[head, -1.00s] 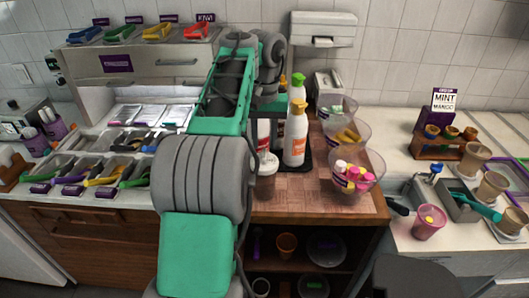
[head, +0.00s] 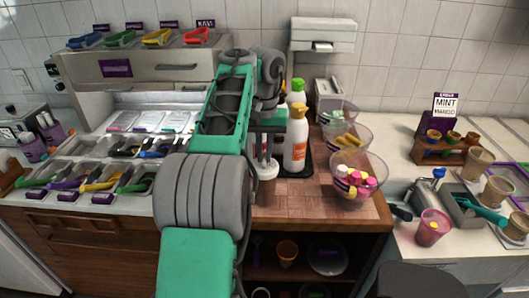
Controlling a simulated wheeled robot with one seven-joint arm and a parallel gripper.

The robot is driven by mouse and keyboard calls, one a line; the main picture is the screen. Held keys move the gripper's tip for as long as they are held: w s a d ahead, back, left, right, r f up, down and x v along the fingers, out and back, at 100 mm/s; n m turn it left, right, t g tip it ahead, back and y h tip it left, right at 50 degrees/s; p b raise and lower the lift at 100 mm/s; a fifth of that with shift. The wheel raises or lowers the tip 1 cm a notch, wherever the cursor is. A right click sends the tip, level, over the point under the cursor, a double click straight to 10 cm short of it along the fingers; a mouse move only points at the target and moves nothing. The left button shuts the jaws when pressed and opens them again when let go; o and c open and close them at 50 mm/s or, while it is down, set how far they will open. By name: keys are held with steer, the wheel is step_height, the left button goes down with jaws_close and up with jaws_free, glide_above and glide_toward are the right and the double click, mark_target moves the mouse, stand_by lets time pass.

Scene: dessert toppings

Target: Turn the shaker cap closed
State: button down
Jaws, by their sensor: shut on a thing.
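The shaker (head: 267,169) stands on the wooden counter just left of the bottles. It is small, with a pale upper part, and my arm partly covers it. My gripper (head: 265,148) points down from the teal wrist and is shut on the shaker's top, at the cap. The fingertips and the cap are too small and too covered to tell how far the cap is turned.
A white-and-orange bottle (head: 296,140) and a green-topped bottle (head: 296,92) stand close on the right. Clear bowls of toppings (head: 359,190) line the counter's right side. Topping trays (head: 98,180) lie to the left. The front wooden surface (head: 300,208) is clear.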

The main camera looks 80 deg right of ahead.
steer(key=shift+m, duration=0.4)
steer(key=m+b, duration=0.1)
steer(key=m, duration=0.2)
steer(key=shift+f+m, duration=0.1)
steer(key=shift+m, duration=0.3)
steer(key=m, duration=0.4)
steer(key=shift+s+m, duration=0.15)
steer(key=shift+m, duration=0.15)
steer(key=m, duration=0.4)
steer(key=shift+a+b, duration=0.1)
steer(key=shift+b, duration=0.2)
steer(key=m, duration=0.4)
steer(key=shift+m, duration=0.3)
steer(key=shift+s, duration=0.1)
steer(key=c, duration=1.5)
jaws_free()
